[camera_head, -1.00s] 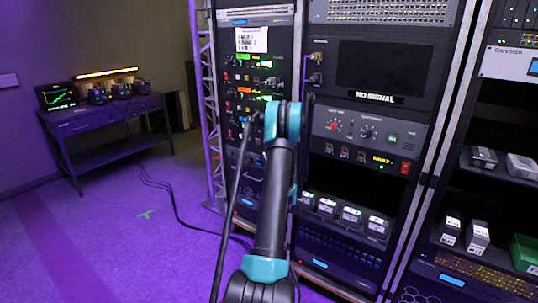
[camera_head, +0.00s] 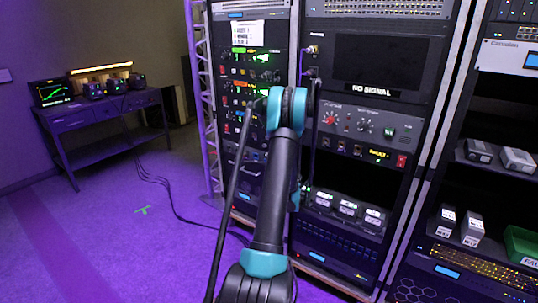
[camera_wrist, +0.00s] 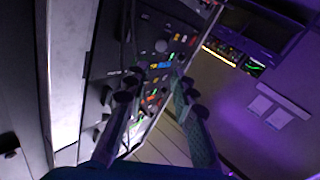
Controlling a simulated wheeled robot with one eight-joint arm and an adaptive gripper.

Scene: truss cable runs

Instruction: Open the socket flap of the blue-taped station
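The blue-taped station shows as a small blue strip (camera_wrist: 160,66) on a dark rack panel, tilted in the wrist view, just beyond my fingertips. Its flap is too small and dark to make out, so I cannot tell its state. Orange and red marks of other stations lie next to it. My gripper (camera_wrist: 153,92) has its two fingers spread, with the panel visible between them and nothing held. In the head view my arm hides the gripper and part of the left rack (camera_head: 247,85), which carries the station rows.
A middle rack (camera_head: 375,128) with a "NO SIGNAL" screen (camera_head: 376,62) stands right of my arm. A dark cable hangs in front of the left rack. A bench (camera_head: 105,112) with instruments is at the far left. The purple floor before it is mostly clear, with cables across it.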

